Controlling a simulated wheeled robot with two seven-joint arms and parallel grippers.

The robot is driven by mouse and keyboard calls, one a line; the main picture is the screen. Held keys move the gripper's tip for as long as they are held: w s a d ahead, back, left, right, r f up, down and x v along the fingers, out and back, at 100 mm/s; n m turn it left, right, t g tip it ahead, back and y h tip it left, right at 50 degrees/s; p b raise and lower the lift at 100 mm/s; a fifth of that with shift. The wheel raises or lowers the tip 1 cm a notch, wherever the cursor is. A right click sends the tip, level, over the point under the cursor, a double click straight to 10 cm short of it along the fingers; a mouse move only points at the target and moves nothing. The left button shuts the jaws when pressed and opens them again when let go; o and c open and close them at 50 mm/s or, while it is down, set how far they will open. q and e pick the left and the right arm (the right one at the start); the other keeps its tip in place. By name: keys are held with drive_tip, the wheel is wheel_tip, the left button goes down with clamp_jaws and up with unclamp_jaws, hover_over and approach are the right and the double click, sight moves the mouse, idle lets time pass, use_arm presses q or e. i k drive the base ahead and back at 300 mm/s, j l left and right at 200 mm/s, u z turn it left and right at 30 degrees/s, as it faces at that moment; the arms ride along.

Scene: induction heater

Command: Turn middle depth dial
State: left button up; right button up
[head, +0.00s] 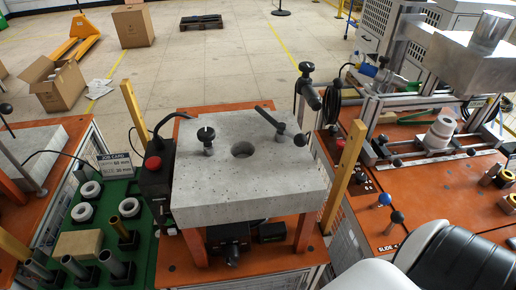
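No part is clearly marked as the middle depth dial, so I cannot tell which one it is. In the middle of the head view stands a grey slab (250,180) with a round hole (242,149) in its top. Below the slab's front edge is a dark unit with a round black knob (232,254). Neither of my grippers shows.
A black box with a red button (153,163) stands left of the slab. A job card (115,166) and a green board (140,250) with rings and tubes are further left. The right orange table (440,220) carries ball knobs and a clamp rig. White and black rounded shapes fill the lower right.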

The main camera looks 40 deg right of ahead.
sight(231, 256)
drive_tip(key=z, duration=0.85)
